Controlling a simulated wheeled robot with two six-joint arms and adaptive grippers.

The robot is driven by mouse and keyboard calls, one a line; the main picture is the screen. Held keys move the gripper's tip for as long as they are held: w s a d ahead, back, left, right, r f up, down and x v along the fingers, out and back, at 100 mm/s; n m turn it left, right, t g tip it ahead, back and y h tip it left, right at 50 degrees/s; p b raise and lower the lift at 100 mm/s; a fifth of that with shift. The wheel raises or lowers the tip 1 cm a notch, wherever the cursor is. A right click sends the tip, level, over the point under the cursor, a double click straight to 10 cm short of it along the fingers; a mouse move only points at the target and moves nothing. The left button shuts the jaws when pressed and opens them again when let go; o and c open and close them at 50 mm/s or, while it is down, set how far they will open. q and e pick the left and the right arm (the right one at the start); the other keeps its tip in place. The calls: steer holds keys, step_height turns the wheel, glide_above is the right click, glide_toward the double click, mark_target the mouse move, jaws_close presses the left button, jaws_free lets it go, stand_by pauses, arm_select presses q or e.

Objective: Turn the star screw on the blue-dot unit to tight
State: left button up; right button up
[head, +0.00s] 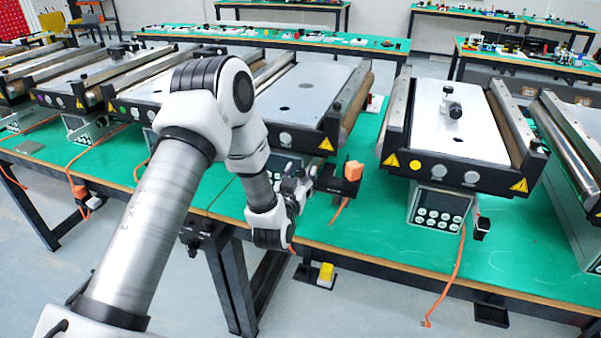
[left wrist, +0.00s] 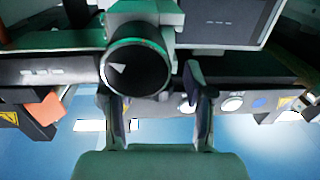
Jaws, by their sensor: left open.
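The blue-dot unit (head: 300,92) is the grey-topped mini conveyor behind my left arm in the head view. Its blue dot (left wrist: 259,103) shows in the left wrist view on the front strip, and my arm hides it from the head. My left gripper (head: 300,187) is open at the front of this unit, close to its control box. In the left wrist view a large round dark knob (left wrist: 138,72) with a pale triangular mark stands between the open fingers. I cannot tell whether it is the star screw or whether the fingers touch it. My right gripper is not in view.
An orange block (head: 353,170) on a black bracket is just right of the gripper. A yellow-dot unit (head: 455,125) stands to the right, and other conveyors stand at left and far right. The green table (head: 365,225) has some free room at its front.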

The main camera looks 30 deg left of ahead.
arm_select(q)
steer(key=shift+s+d, duration=0.1)
steer(key=shift+c, duration=1.4)
jaws_close()
